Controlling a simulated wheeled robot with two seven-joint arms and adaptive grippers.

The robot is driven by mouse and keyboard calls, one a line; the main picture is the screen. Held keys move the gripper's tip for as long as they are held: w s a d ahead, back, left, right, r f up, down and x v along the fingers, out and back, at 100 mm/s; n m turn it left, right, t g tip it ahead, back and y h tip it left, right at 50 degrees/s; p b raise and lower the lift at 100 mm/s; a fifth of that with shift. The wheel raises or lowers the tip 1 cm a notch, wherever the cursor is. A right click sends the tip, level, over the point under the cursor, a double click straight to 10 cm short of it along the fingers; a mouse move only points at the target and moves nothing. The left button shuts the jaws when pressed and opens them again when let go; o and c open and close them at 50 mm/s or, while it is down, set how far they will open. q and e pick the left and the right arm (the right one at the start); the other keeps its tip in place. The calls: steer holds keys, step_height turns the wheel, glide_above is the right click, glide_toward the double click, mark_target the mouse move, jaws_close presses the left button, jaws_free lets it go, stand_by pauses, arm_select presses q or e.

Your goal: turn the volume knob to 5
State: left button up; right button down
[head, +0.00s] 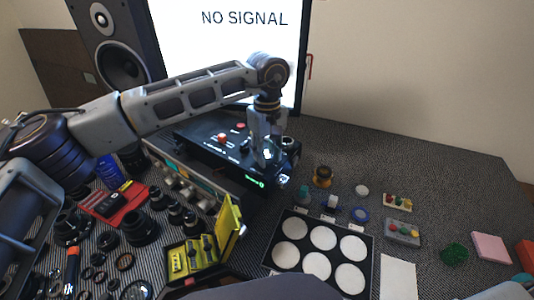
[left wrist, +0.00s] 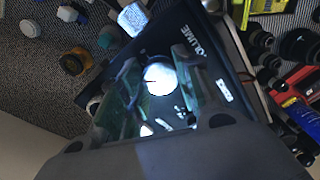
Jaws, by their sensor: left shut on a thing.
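The black box (head: 195,134) with a red button and small controls lies below the screen. My left gripper (head: 268,152) reaches down onto its right end. In the left wrist view, the bright round volume knob (left wrist: 159,79) sits between the two fingers of my left gripper (left wrist: 157,85), beside the printed word VOLUME. The fingers are shut on the knob. A dark pointer mark shows at the knob's left edge, but the number it points to cannot be read. My right gripper is not in view.
A speaker (head: 115,45) and a screen (head: 225,45) reading NO SIGNAL stand behind. Lens parts, a red tray (head: 128,208) and an open yellow case (head: 232,222) crowd the left front. A black tray of white discs (head: 272,258) lies in front. The right rear mat is clear.

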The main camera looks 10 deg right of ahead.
mark_target(267, 154)
arm_select(q)
steer(key=m, duration=0.3)
steer(key=shift+m, duration=0.7)
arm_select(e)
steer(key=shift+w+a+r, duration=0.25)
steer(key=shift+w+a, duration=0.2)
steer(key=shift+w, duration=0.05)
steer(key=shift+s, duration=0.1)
arm_select(q)
steer(key=o, duration=1)
steer(key=shift+o, duration=0.2)
step_height(267, 154, up, 12)
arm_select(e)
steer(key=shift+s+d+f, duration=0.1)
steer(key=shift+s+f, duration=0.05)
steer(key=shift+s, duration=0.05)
arm_select(q)
steer(key=shift+r, duration=0.15)
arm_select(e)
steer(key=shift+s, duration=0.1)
